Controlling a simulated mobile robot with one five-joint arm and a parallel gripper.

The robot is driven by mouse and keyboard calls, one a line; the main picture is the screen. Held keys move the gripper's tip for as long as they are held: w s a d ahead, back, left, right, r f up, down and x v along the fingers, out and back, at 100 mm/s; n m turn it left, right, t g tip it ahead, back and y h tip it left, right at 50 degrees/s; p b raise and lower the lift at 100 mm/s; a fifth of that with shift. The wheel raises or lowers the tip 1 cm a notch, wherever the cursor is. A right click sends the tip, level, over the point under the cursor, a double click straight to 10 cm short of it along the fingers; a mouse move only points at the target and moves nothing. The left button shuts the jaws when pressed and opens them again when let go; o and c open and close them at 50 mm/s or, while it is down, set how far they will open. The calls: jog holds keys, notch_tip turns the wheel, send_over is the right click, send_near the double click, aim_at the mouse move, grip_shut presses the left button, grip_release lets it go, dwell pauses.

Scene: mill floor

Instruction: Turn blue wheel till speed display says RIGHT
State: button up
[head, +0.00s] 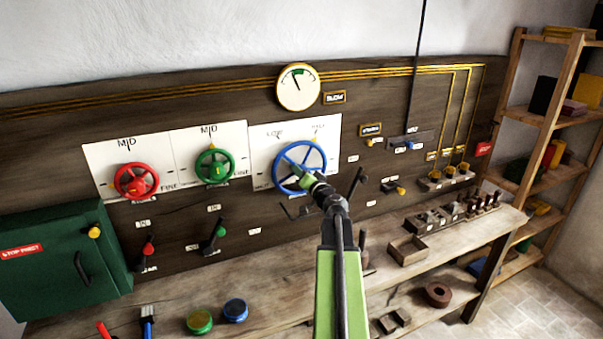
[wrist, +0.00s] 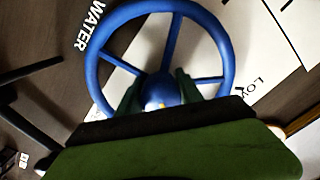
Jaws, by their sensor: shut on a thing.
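The blue wheel (head: 319,157) is mounted on a white panel on the dark wall board, right of a red and a green wheel. In the wrist view the blue wheel (wrist: 228,40) fills the upper middle, with the word WATER beside its rim. My gripper (head: 300,178) is at the wheel's middle. In the wrist view my gripper (wrist: 160,95) has its two fingers on either side of the blue hub, shut on it. The speed display (head: 335,97), a small plate right of the round dial (head: 298,87), appears to read SLOW. The dial's needle points up and slightly left.
The red wheel (head: 137,181) and green wheel (head: 215,166) are to the left. Levers (head: 217,236) stick out below them. A green cabinet (head: 50,262) stands at far left. The wooden bench (head: 270,290) holds lidded tins, brushes and weights. A shelf (head: 560,120) stands at right.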

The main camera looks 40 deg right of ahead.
jog(key=shift+m, duration=0.3)
jog(key=m, duration=0.5)
jog(key=shift+r+m, duration=0.15)
jog(key=shift+m, duration=0.15)
jog(key=m, duration=0.5)
jog(key=shift+m, duration=0.4)
jog(key=o, duration=1.4)
